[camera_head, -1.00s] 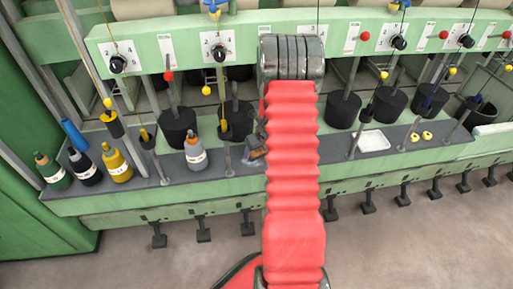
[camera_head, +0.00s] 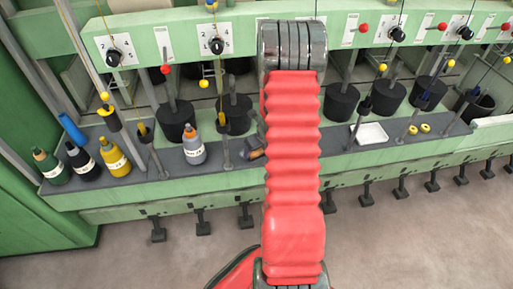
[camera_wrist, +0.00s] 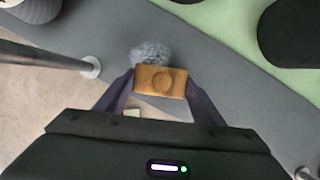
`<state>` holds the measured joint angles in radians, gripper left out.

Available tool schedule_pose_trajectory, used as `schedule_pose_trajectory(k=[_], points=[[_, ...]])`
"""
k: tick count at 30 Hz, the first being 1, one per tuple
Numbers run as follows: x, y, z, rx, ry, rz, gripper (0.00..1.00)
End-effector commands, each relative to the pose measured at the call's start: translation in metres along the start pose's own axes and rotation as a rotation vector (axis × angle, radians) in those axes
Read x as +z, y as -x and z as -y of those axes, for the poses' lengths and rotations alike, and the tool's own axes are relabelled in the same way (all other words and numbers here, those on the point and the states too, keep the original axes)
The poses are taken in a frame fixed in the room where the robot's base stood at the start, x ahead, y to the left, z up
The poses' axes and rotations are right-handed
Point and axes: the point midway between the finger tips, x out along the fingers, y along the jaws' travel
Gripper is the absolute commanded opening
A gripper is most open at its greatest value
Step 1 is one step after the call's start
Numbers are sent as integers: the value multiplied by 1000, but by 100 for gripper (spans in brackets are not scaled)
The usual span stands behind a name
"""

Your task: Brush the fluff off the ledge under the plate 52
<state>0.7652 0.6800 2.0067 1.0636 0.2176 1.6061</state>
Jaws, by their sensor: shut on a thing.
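My gripper (camera_wrist: 160,90) is shut on a wooden brush block (camera_wrist: 160,78), orange-brown with a round mark on top, in the wrist view. A tuft of grey fluff (camera_wrist: 151,52) lies on the dark grey ledge (camera_wrist: 222,78), just beyond the block. The block overlaps the tuft's near edge in the picture; I cannot tell whether they touch. In the head view my red arm hides most of my gripper, and the fluff cannot be made out. Numbered white plates (camera_head: 217,45) line the green beam above the ledge (camera_head: 225,178); I cannot read a 52.
Bottles (camera_head: 114,157) stand on the ledge at the left, with a grey bottle (camera_head: 193,146) nearer my arm. A metal post (camera_wrist: 45,55) rises close left of my gripper. Dark cylinders (camera_head: 175,118) stand behind. A white tray (camera_head: 371,133) and yellow rings (camera_head: 419,129) lie at the right.

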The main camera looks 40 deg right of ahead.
Motion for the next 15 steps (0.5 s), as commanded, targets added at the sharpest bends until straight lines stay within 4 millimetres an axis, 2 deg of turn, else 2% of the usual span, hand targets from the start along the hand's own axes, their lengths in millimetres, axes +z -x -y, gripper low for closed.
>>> schedule_pose_trajectory(k=[9, 15], points=[[-20, 5, -8, 3, -1, -5, 35], [-24, 5, -9, 4, 0, -7, 35]])
